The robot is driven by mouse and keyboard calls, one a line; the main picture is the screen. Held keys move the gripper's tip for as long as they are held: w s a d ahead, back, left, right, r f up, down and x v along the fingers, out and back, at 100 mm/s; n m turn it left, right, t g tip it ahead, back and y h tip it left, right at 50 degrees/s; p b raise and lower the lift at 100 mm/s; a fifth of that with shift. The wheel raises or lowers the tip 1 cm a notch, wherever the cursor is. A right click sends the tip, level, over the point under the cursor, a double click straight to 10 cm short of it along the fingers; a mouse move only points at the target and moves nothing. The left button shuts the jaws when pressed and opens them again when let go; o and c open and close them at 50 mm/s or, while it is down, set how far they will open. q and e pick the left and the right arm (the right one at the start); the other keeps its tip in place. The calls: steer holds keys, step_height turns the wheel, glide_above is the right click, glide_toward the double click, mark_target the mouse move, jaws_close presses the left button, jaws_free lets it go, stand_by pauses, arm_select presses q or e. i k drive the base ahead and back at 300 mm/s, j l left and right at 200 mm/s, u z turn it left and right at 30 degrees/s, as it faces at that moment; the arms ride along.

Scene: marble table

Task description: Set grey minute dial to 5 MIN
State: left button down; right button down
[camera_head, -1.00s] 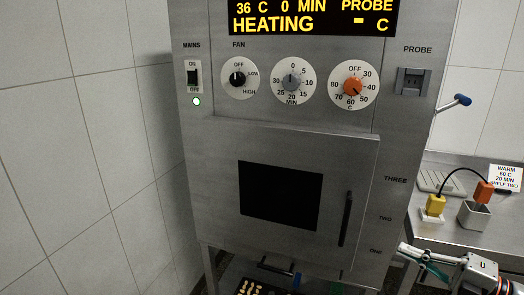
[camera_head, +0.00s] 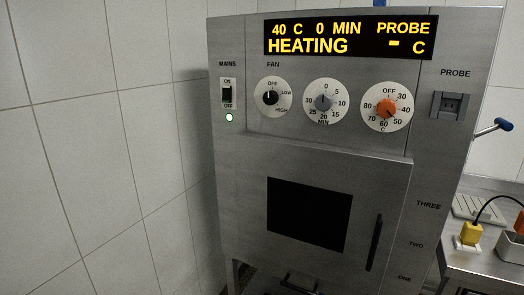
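The grey minute dial (camera_head: 323,102) is on the upper front panel of a steel oven cabinet (camera_head: 330,144), between the black fan dial (camera_head: 270,97) and the orange temperature dial (camera_head: 387,107). Its white face is marked 0, 5, 10, 15, 20, 25 and 30 MIN. The pointer is too small to read surely. The yellow display (camera_head: 349,38) reads 40 C, 0 MIN, PROBE, HEATING and a dash before C. Neither gripper shows in the head view.
The mains switch (camera_head: 227,94) has a lit green lamp (camera_head: 229,118) below it. The oven door is shut, with a dark window (camera_head: 309,214) and vertical handle (camera_head: 374,243). A yellow plug (camera_head: 471,234) stands on the right counter. A blue-tipped lever (camera_head: 505,125) juts out at right.

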mark_target(323, 103)
steer(key=k+l, duration=0.25)
steer(key=l, duration=0.15)
steer(key=k+l, duration=0.25)
steer(key=l, duration=0.15)
steer(key=k+l, duration=0.25)
steer(key=l, duration=0.15)
steer(key=k+l, duration=0.25)
steer(key=l, duration=0.15)
